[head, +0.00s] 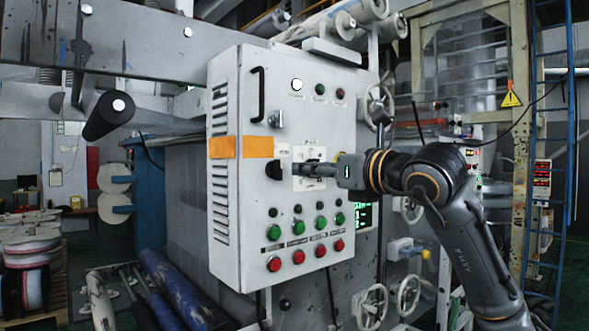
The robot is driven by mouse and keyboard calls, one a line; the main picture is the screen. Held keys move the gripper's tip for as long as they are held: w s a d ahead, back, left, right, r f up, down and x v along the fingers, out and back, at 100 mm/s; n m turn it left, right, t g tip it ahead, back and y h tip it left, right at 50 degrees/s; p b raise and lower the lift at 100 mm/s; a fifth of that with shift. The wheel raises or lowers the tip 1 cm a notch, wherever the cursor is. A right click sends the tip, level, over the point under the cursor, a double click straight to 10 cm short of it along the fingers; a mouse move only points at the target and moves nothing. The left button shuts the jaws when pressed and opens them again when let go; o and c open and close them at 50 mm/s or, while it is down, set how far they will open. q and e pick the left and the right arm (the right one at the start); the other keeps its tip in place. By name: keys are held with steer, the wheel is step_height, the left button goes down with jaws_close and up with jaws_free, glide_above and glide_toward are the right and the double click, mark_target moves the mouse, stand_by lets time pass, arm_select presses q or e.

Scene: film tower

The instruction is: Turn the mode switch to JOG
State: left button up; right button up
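A light grey control cabinet (238,240) stands at the centre of the head view. My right gripper (306,169) comes in from the right, level, with its fingers at the cabinet's front. It is in front of a white label plate (309,184) and covers most of whatever is mounted there, likely the mode switch. I cannot tell whether the fingers touch it or are closed on it. The switch's position and the plate's lettering are not readable. A black knob (274,170) sits just left of the fingertips, apart from them. My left gripper is out of view.
Green buttons (297,227) and red buttons (298,257) sit in rows below the gripper. A black handle (257,93) and a key lock (275,119) are on the cabinet's upper left. Handwheels (408,294) and a blue ladder (545,140) stand to the right.

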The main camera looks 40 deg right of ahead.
steer(key=s, duration=0.4)
steer(key=shift+d, duration=0.1)
stand_by(0.4)
